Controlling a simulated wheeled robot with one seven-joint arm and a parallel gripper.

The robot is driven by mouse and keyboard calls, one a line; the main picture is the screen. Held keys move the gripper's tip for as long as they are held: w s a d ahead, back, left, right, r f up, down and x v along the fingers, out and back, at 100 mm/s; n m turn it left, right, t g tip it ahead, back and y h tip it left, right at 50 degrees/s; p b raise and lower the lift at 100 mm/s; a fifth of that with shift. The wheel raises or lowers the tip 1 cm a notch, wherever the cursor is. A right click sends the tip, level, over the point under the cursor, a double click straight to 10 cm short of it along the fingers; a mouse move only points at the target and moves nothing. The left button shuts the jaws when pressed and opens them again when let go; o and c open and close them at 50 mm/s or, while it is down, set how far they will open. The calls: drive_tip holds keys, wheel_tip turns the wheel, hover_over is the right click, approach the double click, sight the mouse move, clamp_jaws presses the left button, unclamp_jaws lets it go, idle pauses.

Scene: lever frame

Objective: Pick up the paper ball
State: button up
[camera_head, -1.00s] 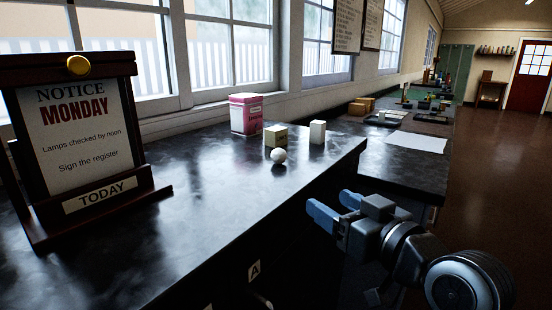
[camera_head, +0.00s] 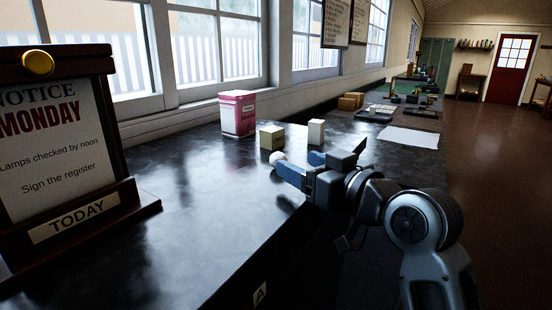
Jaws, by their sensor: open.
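The paper ball (camera_head: 278,157) is a small white ball on the dark glossy counter (camera_head: 200,215). It sits just in front of a small cream box. Its lower part is hidden behind a blue finger of my gripper (camera_head: 301,166). My gripper is open and reaches in over the counter from the right, with its two blue fingers pointing left towards the ball. The near finger overlaps the ball in the picture. I cannot tell whether they touch; nothing shows held between the fingers.
A cream box (camera_head: 272,137), a white block (camera_head: 316,132) and a pink tin (camera_head: 238,114) stand close behind the ball. A wooden notice frame (camera_head: 140,210) stands at the left. The counter between frame and ball is clear. White paper (camera_head: 408,137) lies on the counter beyond.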

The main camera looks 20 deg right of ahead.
sight(282, 156)
drive_tip(key=shift+p+x, duration=0.35)
drive_tip(key=shift+x, duration=2.45)
drive_tip(key=shift+c, duration=0.5)
drive_tip(key=shift+d, duration=0.1)
drive_tip(key=c, duration=1.1)
